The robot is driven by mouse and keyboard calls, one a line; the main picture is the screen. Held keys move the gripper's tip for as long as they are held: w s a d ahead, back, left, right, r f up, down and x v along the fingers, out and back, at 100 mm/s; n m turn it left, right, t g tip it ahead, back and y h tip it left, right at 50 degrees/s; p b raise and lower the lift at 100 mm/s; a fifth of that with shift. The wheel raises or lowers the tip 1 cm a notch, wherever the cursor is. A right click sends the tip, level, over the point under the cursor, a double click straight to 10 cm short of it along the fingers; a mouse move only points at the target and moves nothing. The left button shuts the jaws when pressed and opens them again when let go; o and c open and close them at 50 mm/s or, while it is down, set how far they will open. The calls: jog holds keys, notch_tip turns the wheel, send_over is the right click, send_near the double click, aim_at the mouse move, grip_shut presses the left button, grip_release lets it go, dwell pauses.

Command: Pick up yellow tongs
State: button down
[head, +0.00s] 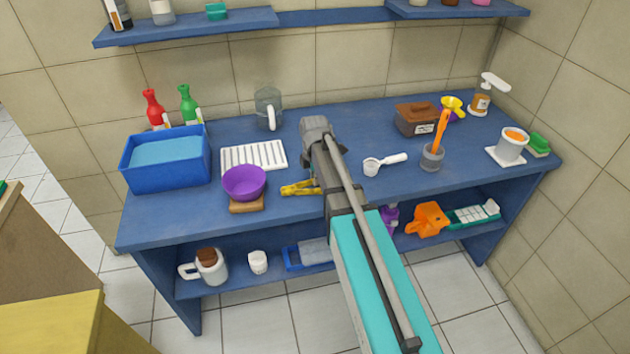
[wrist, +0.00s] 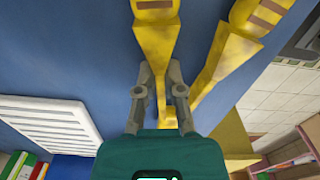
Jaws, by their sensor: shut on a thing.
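The yellow tongs (head: 298,188) show at the front of the blue counter in the head view, just left of my arm and right of the purple bowl. In the wrist view, the tongs (wrist: 155,38) fill the upper middle, with their two arms spreading apart. My gripper (wrist: 160,88) is shut on the tongs, its fingers on both sides of one yellow arm near where the two arms meet. In the head view my arm hides the fingers and part of the tongs. I cannot tell whether the tongs touch the counter.
A purple bowl (head: 244,183) sits on a wooden board left of the tongs. A white rack (head: 253,157) lies behind it, and a blue basin (head: 165,160) stands farther left. A white scoop (head: 383,164) and an orange-handled tool in a grey cup (head: 432,158) are to the right.

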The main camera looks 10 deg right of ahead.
jog(key=shift+r, duration=0.2)
notch_tip(320, 180, up, 2)
jog(key=shift+r+p, duration=0.1)
jog(key=shift+p, duration=1.1)
jog(key=s+r+p, duration=0.1)
jog(key=r+p, duration=0.1)
jog(key=s+r+p, duration=0.4)
jog(key=shift+d+r+p, duration=0.15)
jog(key=shift+r+p, duration=0.25)
jog(key=s+r+p, duration=0.3)
jog(key=s, duration=0.6)
jog(key=shift+d+r+p, duration=0.25)
jog(key=shift+r+p, duration=0.05)
jog(key=shift+s, duration=0.15)
